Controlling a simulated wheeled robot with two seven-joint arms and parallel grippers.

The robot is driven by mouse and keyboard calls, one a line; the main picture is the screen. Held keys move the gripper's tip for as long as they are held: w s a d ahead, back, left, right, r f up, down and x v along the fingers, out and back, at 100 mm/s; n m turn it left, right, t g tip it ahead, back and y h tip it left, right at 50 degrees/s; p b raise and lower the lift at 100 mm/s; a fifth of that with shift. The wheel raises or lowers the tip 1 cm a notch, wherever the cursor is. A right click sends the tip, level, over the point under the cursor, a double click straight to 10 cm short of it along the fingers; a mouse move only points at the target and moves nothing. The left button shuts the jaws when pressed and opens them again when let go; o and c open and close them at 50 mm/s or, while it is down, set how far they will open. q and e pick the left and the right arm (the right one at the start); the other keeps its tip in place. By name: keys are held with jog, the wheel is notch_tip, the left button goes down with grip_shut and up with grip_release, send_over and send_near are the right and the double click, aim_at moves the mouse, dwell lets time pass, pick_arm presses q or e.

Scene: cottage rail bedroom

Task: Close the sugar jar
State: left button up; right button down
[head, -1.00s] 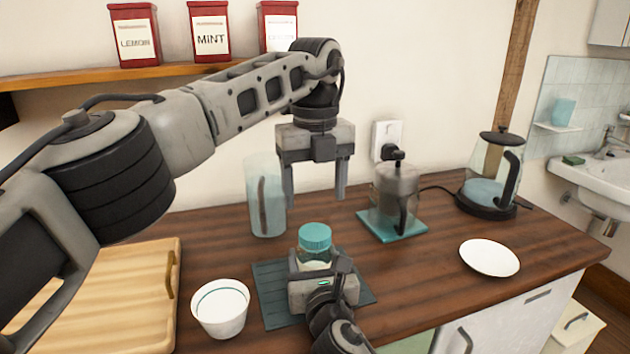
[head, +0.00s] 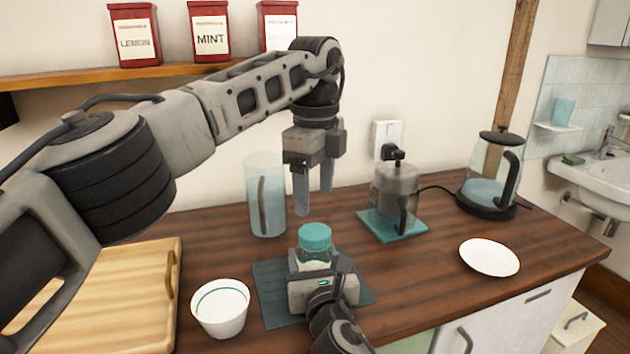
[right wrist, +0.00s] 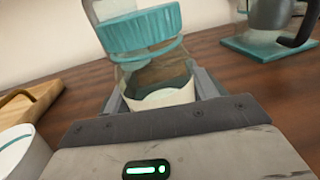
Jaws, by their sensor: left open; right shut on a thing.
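The sugar jar (head: 314,258) is clear glass with pale contents and stands on a dark slatted mat (head: 268,286). Its teal lid (head: 315,237) sits on top of it; I cannot tell how tightly. In the right wrist view the ribbed lid (right wrist: 140,28) shows above the jar (right wrist: 162,88). My right gripper (head: 318,272) is shut on the jar's body from the front, with a finger on each side. My left gripper (head: 315,204) hangs open and empty above and behind the lid, its fingers pointing down, apart from the lid.
A white bowl (head: 220,308) and wooden board (head: 95,305) lie to the left. A tall clear pitcher (head: 265,195) stands behind the mat. A French press (head: 394,192) on a teal trivet (head: 416,230), a kettle (head: 490,175) and a white plate (head: 489,258) are to the right.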

aim_at(315, 232)
pick_arm(q)
notch_tip(315, 232, down, 7)
jog(key=shift+f, duration=0.1)
pick_arm(e)
jog(key=shift+f, duration=0.1)
dwell(0.3)
pick_arm(q)
jog(key=c, duration=1)
